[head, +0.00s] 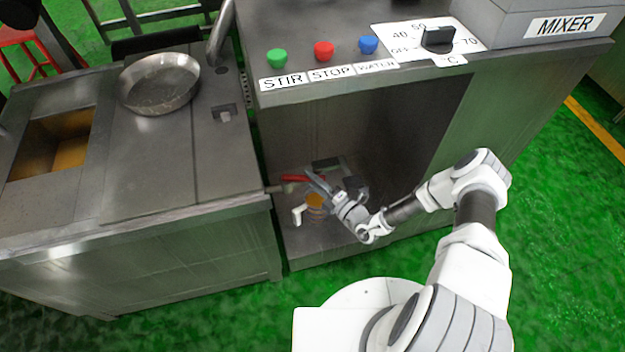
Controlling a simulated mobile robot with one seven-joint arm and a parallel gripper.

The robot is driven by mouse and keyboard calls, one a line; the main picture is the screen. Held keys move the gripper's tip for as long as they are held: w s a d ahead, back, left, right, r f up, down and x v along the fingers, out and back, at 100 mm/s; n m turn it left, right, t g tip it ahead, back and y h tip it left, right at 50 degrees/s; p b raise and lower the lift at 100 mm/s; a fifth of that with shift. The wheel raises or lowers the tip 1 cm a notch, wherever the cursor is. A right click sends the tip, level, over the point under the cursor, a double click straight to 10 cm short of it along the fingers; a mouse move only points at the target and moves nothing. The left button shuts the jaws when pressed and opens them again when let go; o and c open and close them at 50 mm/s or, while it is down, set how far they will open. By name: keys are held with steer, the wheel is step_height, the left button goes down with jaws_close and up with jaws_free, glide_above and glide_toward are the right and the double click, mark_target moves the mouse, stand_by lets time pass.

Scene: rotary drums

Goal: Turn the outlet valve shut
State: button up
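The outlet valve shows as a red lever (295,178) low in the open bay under the mixer counter. It points left and lies roughly level, beside a short pipe (277,189) near the left cabinet's edge. My gripper (314,180) reaches into the bay from the right, with its fingertips close to the lever's right part. The fingers overlap the lever in this view, so I cannot tell whether they touch it or how wide they are. The valve's body is mostly hidden behind my gripper. An orange-topped vessel (315,201) stands just below, with a pale handle-like piece (298,214) at its left.
The counter above carries green (277,58), red (323,51) and blue (368,44) buttons and a black temperature knob (438,39). A metal bowl (160,84) sits on the left cabinet (150,170).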

jaws_close()
stand_by(1.4)
